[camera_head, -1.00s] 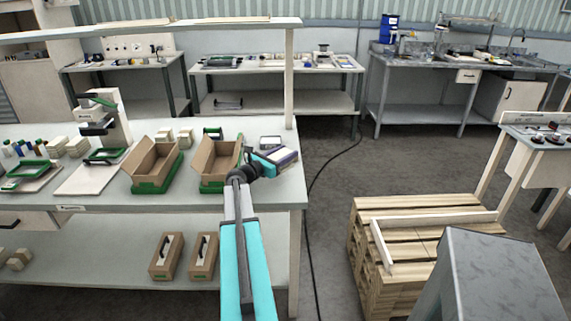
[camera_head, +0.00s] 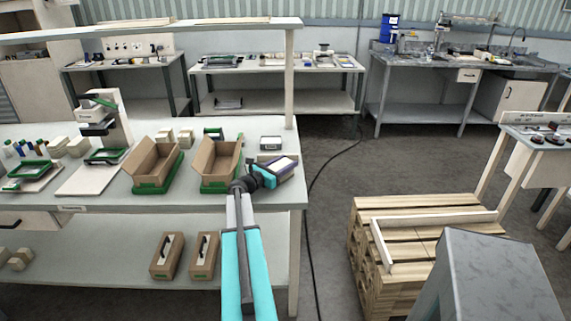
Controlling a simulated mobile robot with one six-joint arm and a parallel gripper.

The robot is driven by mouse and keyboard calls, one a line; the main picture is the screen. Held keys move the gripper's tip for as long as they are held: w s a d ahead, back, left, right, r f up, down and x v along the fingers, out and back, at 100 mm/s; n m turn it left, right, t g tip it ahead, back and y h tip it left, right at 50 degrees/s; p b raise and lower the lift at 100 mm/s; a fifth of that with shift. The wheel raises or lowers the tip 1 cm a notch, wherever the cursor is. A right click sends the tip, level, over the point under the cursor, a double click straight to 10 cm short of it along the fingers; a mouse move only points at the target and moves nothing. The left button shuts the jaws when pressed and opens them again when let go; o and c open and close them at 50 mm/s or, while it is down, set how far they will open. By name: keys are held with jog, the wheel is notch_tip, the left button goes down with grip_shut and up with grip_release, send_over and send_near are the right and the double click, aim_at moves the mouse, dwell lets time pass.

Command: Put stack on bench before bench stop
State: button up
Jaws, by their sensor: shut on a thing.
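My gripper (camera_head: 266,176) is shut on a stack (camera_head: 286,168) with a pale top and dark purple edges. The stack is tilted in the picture and sits over the right end of the white bench (camera_head: 210,199), near its right edge. Whether its underside touches the bench top cannot be told. The gripper's fingertips are partly hidden by the wrist. A small grey, light-topped block (camera_head: 270,142) stands behind the stack, apart from it. Whether this is the bench stop is unclear.
Two open cardboard boxes in green holders, a left one (camera_head: 152,162) and a right one (camera_head: 219,162), stand left of my gripper. A shelf post (camera_head: 289,80) rises behind. A pallet stack (camera_head: 380,240) with a white L-shaped frame stands right, across a floor gap.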

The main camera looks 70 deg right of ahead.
jog(key=shift+f, duration=0.2)
jog(key=o, duration=1.1)
jog(key=shift+r, duration=0.25)
jog(key=b+v, duration=0.2)
jog(key=v, duration=1)
